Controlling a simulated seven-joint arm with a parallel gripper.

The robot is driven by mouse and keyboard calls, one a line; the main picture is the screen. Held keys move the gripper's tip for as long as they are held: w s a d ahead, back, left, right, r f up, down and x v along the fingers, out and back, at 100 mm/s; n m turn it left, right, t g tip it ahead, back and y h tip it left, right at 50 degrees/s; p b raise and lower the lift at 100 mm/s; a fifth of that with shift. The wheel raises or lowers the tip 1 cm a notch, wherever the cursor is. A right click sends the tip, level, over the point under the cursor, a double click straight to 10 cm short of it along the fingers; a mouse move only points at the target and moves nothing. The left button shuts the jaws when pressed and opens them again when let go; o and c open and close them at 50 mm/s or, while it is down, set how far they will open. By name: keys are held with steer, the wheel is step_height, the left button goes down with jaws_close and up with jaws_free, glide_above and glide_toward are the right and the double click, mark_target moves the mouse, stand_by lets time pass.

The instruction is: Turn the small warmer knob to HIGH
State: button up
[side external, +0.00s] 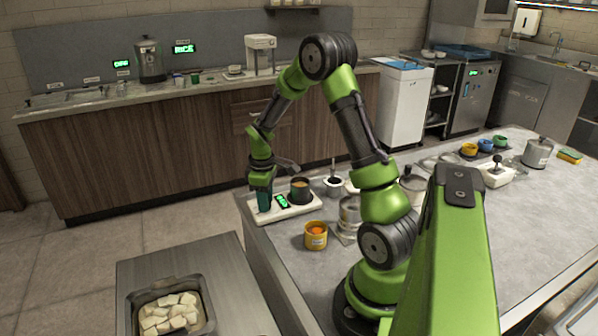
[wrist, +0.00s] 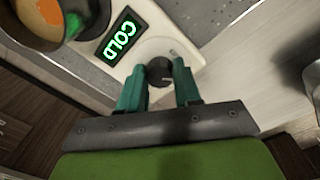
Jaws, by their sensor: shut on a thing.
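The small warmer (side external: 292,212) is a white base at the near left edge of the grey counter. Its green display (wrist: 122,36) reads COLD in the wrist view. The dark round warmer knob (wrist: 159,71) sits on a pale dial beside the display. My gripper (wrist: 160,82) points down at the knob, with one teal finger on each side of it, shut on it. In the side view my gripper (side external: 264,202) is at the left end of the warmer, and the knob is hidden there. A dark pot (side external: 300,190) with orange content stands on the warmer's other end.
A yellow cup (side external: 316,236) with orange content stands in front of the warmer. A grey canister (side external: 350,214) and a small white pot (side external: 333,186) stand to its right. A metal pan of white cubes (side external: 168,310) is on the nearer left counter.

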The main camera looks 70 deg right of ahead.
steer(key=m, duration=0.7)
steer(key=shift+a, duration=0.1)
steer(key=m, duration=0.3)
steer(key=shift+m+g, duration=0.3)
steer(key=shift+m, duration=0.1)
steer(key=shift+w+m, duration=0.1)
steer(key=shift+m, duration=1.9)
steer(key=o, duration=1)
steer(key=shift+o, duration=0.2)
step_height(320, 180, up, 17)
steer(key=shift+w+a, duration=0.15)
steer(key=shift+w, duration=0.2)
